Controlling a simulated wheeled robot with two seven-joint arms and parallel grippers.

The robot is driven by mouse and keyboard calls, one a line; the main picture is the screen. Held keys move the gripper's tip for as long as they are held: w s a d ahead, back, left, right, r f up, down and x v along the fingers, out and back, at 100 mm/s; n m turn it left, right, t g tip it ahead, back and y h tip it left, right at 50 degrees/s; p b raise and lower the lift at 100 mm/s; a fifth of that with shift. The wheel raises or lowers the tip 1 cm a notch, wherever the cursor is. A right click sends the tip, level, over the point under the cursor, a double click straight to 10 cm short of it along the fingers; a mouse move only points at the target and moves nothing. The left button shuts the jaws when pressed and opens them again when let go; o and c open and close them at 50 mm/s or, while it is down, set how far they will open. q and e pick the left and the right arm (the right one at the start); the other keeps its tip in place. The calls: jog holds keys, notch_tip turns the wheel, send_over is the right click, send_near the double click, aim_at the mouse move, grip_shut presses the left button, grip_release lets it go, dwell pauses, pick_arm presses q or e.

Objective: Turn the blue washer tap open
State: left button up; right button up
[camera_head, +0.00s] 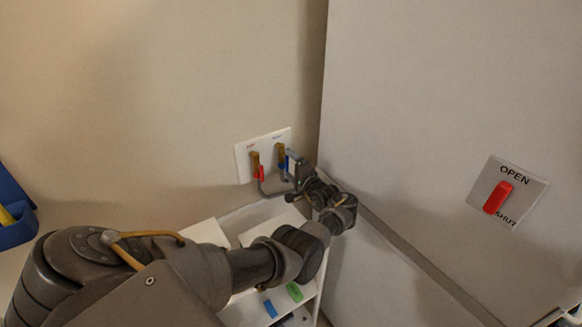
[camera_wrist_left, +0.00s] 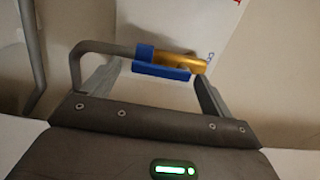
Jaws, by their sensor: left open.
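The blue washer tap shows in the left wrist view as a blue handle (camera_wrist_left: 160,62) on a brass body (camera_wrist_left: 200,62). In the head view its brass body (camera_head: 281,152) is on the right of a white wall plate (camera_head: 243,163), with the blue handle (camera_head: 289,163) mostly behind my gripper. My left gripper (camera_head: 293,168) is open at the tap, and the handle lies across the space between its fingers in the wrist view. I cannot tell whether the fingers touch it. My right gripper is not clearly visible.
A red-handled tap (camera_head: 258,172) sits just left of the blue one. A large pale cabinet side (camera_head: 400,130) stands right of the taps, with a red lever (camera_head: 497,197) on an OPEN/SHUT plate. White shelves (camera_head: 240,312) stand below. A blue bin (camera_head: 14,225) is at the left edge.

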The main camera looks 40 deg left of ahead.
pick_arm(q)
jog(key=b+v, duration=0.1)
jog(key=v, duration=1)
dwell(0.3)
